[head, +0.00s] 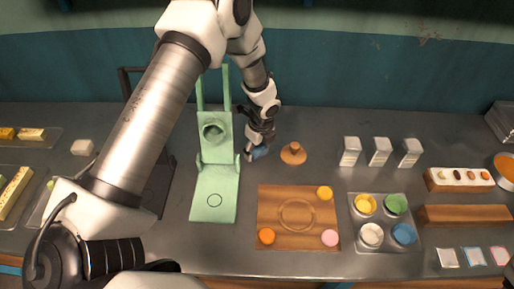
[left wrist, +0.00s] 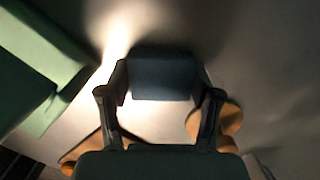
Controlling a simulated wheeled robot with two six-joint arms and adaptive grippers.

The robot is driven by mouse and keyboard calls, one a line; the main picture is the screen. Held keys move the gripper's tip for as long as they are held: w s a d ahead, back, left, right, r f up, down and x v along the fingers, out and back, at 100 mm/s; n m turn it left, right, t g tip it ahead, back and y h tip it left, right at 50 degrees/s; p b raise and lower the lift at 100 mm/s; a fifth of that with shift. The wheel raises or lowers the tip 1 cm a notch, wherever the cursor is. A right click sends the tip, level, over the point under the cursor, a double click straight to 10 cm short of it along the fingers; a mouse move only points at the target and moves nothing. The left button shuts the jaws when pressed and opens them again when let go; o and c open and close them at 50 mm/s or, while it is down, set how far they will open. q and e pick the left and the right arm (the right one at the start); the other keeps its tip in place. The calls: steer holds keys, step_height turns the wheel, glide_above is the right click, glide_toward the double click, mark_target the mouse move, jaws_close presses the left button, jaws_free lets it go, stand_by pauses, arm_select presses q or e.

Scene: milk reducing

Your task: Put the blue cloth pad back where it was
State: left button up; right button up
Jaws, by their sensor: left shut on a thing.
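My left gripper (head: 258,150) reaches down to the counter between the green stand and a round wooden knobbed piece. It is shut on the blue cloth pad (head: 260,152), of which only a small part shows in the head view. In the left wrist view the pad (left wrist: 162,76) is a dark blue block between the two fingers of my left gripper (left wrist: 160,100). The pad is at or close above the counter; I cannot tell whether it touches. My right gripper is not in view.
The green stand (head: 215,190) is left of the gripper, and the wooden knobbed piece (head: 293,154) is close on its right. A wooden board (head: 275,215) with coloured discs lies in front. A tray of coloured cups (head: 358,240) and several white cartons (head: 380,152) stand right.

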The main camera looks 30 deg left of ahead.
mark_target(261, 151)
arm_select(q)
steer(key=o, duration=1.2)
steer(key=shift+d+f, duration=0.1)
steer(key=shift+d, duration=0.05)
step_height(261, 151, up, 12)
steer(key=d+b, duration=0.1)
steer(key=b, duration=0.1)
steer(key=shift+s+d, duration=0.15)
steer(key=shift+d, duration=0.05)
